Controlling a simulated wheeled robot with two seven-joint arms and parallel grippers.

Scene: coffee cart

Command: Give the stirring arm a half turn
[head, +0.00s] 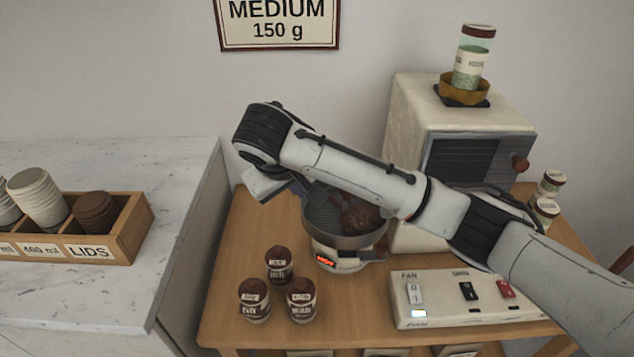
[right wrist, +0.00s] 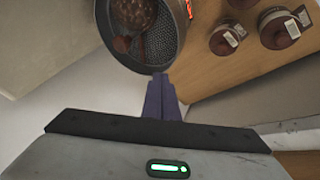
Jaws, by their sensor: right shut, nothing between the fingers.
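The round grey cooling pan (head: 318,228) sits on a light base with a red lit display, in the middle of the wooden table. It also shows at the top of the right wrist view (right wrist: 178,42), with a perforated floor. A small brown knob (right wrist: 122,44), which looks like part of the stirring arm, is inside it beside a larger brown shape. My right gripper (right wrist: 160,78) is shut and empty, its fingertips at the pan's near rim in that view; I cannot tell whether they touch it. In the head view my right arm hides part of the pan. My left gripper is not in view.
Several brown-lidded jars (head: 279,266) stand left of the pan's front. A switch panel (head: 440,312) lies to the right. A cream roaster box (head: 410,115) stands behind. A wooden cup and lid crate (head: 132,222) is on the marble counter at left.

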